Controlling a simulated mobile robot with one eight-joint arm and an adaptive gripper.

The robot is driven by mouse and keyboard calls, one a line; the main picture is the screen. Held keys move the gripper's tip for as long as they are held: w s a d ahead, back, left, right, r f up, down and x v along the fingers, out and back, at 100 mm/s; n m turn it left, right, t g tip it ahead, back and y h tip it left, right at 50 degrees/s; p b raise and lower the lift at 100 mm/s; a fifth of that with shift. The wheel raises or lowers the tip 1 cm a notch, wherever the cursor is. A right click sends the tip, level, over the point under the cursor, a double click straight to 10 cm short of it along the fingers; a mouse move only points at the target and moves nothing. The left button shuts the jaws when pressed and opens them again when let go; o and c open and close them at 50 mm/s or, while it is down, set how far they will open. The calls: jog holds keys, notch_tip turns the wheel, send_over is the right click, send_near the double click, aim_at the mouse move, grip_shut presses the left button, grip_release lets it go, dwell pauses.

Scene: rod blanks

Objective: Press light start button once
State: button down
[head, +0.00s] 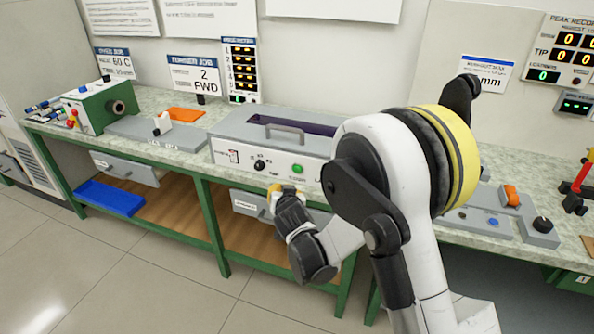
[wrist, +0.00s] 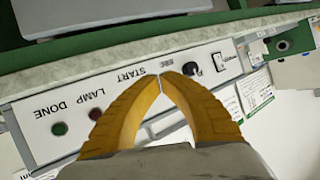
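A grey box (head: 225,125) with a dark window and a handle on top stands on the bench. Its pale front panel bears a switch, a black knob (head: 259,165) and a lit green button (head: 298,168). In the wrist view the panel (wrist: 40,105) appears upside down, with START, LAMP and DONE labels. A dark red lamp (wrist: 96,113) and dark green lamp (wrist: 59,129) sit beside LAMP and DONE. My gripper (wrist: 162,78) has its yellow fingertips together, empty, before the panel; they hide the button under START. In the head view, my gripper (head: 274,189) is below the panel's knob.
My arm covers the box's right end. A control box with a blue button (head: 493,222) is to the right. Drawers (head: 247,203) hang under the bench; floor in front is open.

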aim_at(290, 171)
jog(key=shift+w+d, duration=0.4)
jog(key=shift+w, duration=0.65)
jog(key=shift+w+d, duration=0.4)
jog(key=shift+w, duration=0.65)
jog(key=shift+w+d, duration=0.4)
jog(key=shift+w, duration=0.65)
jog(key=shift+w+d, duration=0.15)
jog(key=shift+w, duration=0.25)
jog(key=shift+w+d, duration=0.1)
jog(key=shift+w, duration=0.25)
jog(key=shift+s, duration=0.15)
jog(key=shift+s+a, duration=0.3)
jog(key=shift+s, duration=0.3)
jog(key=s, duration=0.1)
jog(key=s+a, duration=0.1)
jog(key=s, duration=0.2)
jog(key=shift+s+a, duration=0.3)
jog(key=shift+s, duration=0.1)
